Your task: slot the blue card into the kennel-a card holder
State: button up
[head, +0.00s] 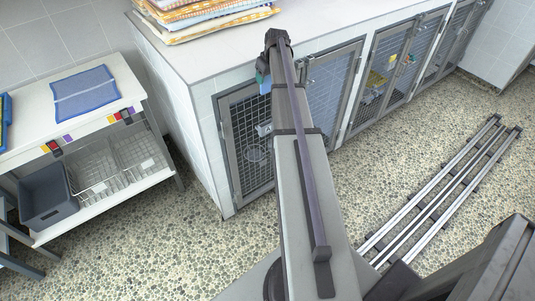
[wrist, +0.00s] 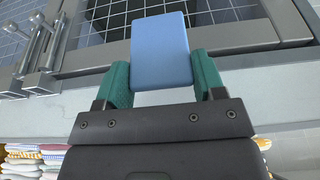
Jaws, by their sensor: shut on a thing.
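The blue card (wrist: 160,50) is in the wrist view, held between the two green fingers of my gripper (wrist: 161,75). Its far end sticks out past the fingertips, in front of a grey kennel door frame and mesh. A small pale plate marked A (head: 264,129) shows on that door, below the gripper. I cannot make out the card holder clearly, nor whether the card touches anything.
Folded towels (head: 200,15) are stacked on the white counter (head: 225,52) above the kennels. A side table at left carries a blue towel (head: 85,93), with wire baskets (head: 95,172) and a grey bin (head: 45,195) below. Floor rails (head: 445,195) lie at right.

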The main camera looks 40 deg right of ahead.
aim_at(267, 85)
notch_tip(267, 85, down, 5)
jog(key=b, duration=0.2)
jog(key=shift+r+b, duration=0.2)
jog(key=shift+b, duration=0.2)
notch_tip(267, 85, down, 11)
jog(key=b, duration=1.1)
jog(key=shift+w, duration=0.1)
jog(key=shift+f+b, duration=0.3)
jog(key=shift+f, duration=0.05)
dwell(1.0)
jog(key=shift+f+b, duration=0.3)
jog(key=shift+b, duration=0.05)
jog(key=shift+f+b, duration=2.25)
jog(key=o, duration=1)
